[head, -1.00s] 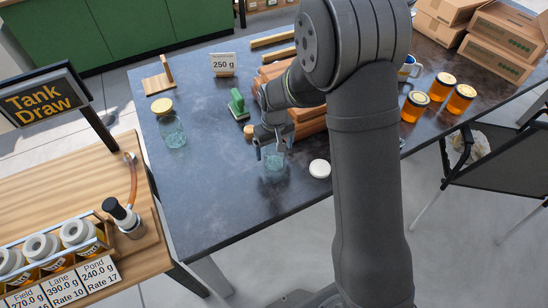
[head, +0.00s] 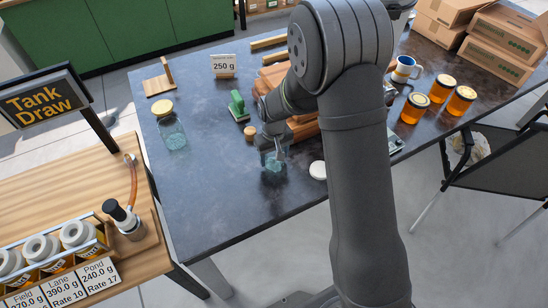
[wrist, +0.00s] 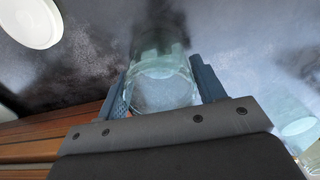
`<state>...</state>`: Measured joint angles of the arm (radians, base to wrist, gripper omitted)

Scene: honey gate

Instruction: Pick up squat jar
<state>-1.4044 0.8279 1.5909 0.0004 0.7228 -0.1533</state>
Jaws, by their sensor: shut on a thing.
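The squat jar (head: 274,164) is empty clear glass, near the front edge of the dark table. My gripper (head: 273,150) is shut on it. In the wrist view the jar (wrist: 162,85) sits between the two blue-grey fingers of my gripper (wrist: 163,88), one on each side. My wrist and fingers cover part of the jar in the head view. I cannot tell whether its base touches the table.
A white lid (head: 318,170) lies right of the jar. Another glass jar (head: 172,133) stands to the left, with a yellow lid (head: 162,107) behind it. A green-handled tool (head: 238,106) and a small wooden knob (head: 249,133) are close behind. Filled jars (head: 415,107) stand right.

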